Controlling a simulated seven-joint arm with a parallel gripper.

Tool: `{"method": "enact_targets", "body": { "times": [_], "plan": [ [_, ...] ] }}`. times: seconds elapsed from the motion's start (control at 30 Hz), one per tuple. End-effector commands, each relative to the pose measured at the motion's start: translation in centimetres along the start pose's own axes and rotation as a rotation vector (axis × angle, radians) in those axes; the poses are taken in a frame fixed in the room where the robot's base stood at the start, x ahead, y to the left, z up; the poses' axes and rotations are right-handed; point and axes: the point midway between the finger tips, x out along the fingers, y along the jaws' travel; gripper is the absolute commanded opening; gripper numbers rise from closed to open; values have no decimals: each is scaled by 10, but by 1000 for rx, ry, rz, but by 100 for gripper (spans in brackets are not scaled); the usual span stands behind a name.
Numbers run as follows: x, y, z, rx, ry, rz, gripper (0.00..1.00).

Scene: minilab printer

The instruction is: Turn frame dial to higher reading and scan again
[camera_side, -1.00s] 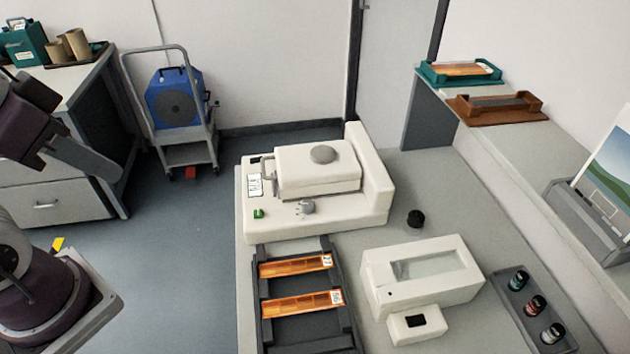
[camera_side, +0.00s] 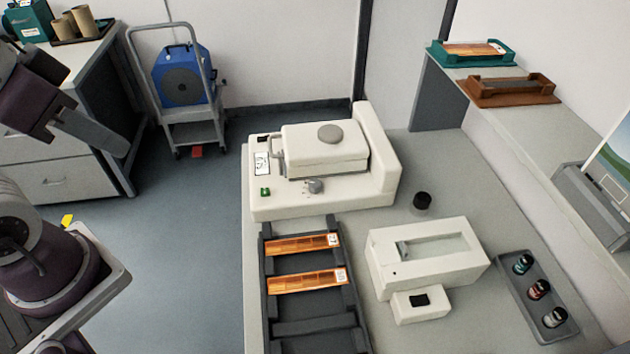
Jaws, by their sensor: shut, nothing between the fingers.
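The white scanner-like machine (camera_side: 378,190) stands on the bench with a closed lid block (camera_side: 315,155) on top. A small grey dial (camera_side: 315,186) sits on its front deck; its reading is too small to make out. A green button (camera_side: 265,191) is on the deck to the left of the dial. A small white panel with dark marks (camera_side: 262,163) lies behind the button, unreadable here. Parts of my arm show at the left edge, well away from the machine. My gripper is not in view, and nothing of mine touches the dial or button.
A dark rack (camera_side: 318,326) with two orange film strips (camera_side: 303,244) lies before the machine. A white box with a window (camera_side: 430,267), a black knob-like piece (camera_side: 422,201) and a tray of small bottles (camera_side: 511,293) are to the right. Open floor separates my arm from the bench.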

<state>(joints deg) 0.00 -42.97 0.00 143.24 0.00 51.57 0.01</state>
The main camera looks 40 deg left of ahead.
Motion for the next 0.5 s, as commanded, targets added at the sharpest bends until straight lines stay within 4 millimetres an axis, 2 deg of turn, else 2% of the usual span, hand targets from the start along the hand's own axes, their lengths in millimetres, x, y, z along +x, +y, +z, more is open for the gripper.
{"method": "enact_targets", "body": {
  "times": [0.03, 0.13, 0.2, 0.27, 0.3, 0.37, 0.4, 0.47, 0.5],
  "plan": [
    [0, 0, 0, -1, -1, 1, 8],
    [2, 4, -15, -24, -35, 36, 28],
    [8, 12, -42, -71, -98, 92, 36],
    [23, 21, -72, -127, -169, 136, 36],
    [38, 26, -94, -168, -217, 156, 36],
    [67, 35, -122, -225, -284, 165, 36],
    [90, 41, -138, -260, -324, 161, 36],
    [130, 50, -157, -303, -378, 136, 36],
    [159, 56, -167, -326, -408, 111, 36]
  ]
}}
